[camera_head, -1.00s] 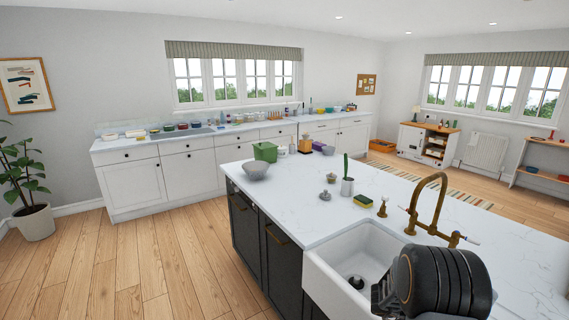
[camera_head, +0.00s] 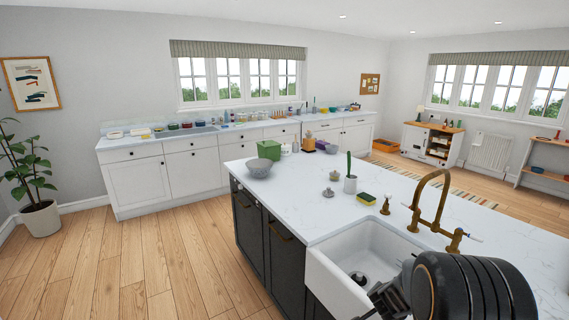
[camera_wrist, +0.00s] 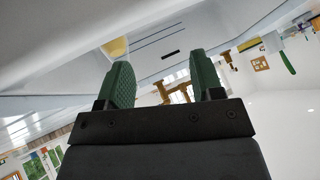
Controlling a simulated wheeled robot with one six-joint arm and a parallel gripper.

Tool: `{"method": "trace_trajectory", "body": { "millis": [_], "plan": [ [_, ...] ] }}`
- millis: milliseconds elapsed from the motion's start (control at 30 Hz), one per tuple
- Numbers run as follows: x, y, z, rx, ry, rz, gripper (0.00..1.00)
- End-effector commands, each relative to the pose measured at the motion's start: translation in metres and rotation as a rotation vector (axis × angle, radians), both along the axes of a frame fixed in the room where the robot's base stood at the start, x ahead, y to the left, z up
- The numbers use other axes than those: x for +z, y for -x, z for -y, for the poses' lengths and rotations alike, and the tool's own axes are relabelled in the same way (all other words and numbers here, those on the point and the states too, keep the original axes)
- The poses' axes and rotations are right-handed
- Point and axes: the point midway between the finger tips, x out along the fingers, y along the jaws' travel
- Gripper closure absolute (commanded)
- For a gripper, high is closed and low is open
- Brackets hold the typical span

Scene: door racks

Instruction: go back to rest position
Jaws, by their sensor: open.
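My gripper (camera_wrist: 162,78) shows in the wrist view with its two green ribbed fingers spread apart and nothing between them. A brass tap (camera_wrist: 178,95) is seen in the gap beyond the fingertips. In the head view my dark arm is at the lower right, over the near end of the white sink (camera_head: 362,252), and hides part of it. The gripper's fingers cannot be made out clearly there.
The island worktop (camera_head: 300,205) bears a grey bowl (camera_head: 258,167), a green box (camera_head: 269,149), a cactus pot (camera_head: 350,184), a sponge (camera_head: 366,198) and the brass tap (camera_head: 432,215). Wooden floor (camera_head: 150,270) is clear at the left. A potted plant (camera_head: 38,215) stands far left.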

Motion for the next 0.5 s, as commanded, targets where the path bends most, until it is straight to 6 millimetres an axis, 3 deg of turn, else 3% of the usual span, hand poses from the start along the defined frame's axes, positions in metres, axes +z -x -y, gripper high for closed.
{"method": "trace_trajectory", "body": {
  "millis": [33, 100, 167, 233, 300, 400, 500],
  "plan": [
    [0.002, 0.007, -0.028, 0.123, -0.06, -0.03, 0.4],
    [0.008, 0.026, -0.064, 0.291, -0.132, -0.105, 0.4],
    [0.013, 0.051, -0.09, 0.429, -0.169, -0.189, 0.4],
    [0.019, 0.088, -0.113, 0.576, -0.181, -0.305, 0.4],
    [0.025, 0.127, -0.126, 0.693, -0.16, -0.422, 0.4],
    [0.033, 0.171, -0.13, 0.798, -0.089, -0.543, 0.4],
    [0.04, 0.198, -0.128, 0.857, -0.001, -0.592, 0.4]
  ]
}}
